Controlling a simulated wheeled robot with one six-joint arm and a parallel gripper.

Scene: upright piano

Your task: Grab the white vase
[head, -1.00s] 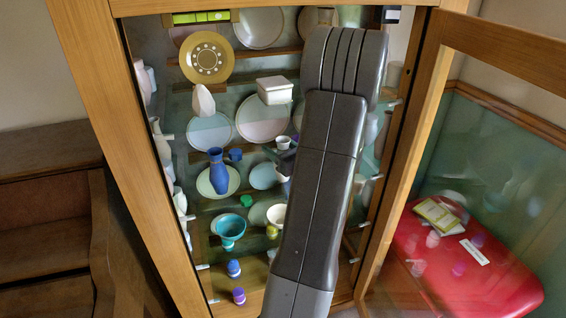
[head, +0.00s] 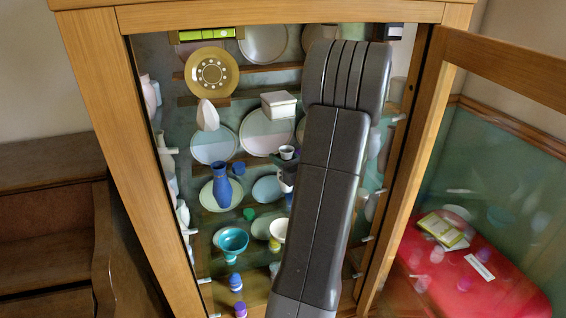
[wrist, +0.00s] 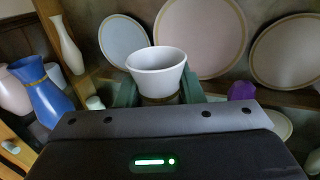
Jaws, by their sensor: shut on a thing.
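The white vase (wrist: 157,72) is a small, wide-mouthed, cup-like piece, upright in the middle of the wrist view. My gripper (wrist: 158,97) is shut on it, with one greenish finger at each side below its rim. The vase's lower part is mostly hidden by my gripper body. In the head view the vase (head: 287,152) shows as a small white cup beside my arm, inside the open cabinet. My arm hides much of the gripper there.
A blue vase (head: 221,185) and a teal bowl (head: 231,240) stand left of my arm. A tall white vase (wrist: 65,45) is at the wrist view's left. Plates stand behind. The cabinet's left post (head: 135,170) and open glass door (head: 480,200) flank my arm.

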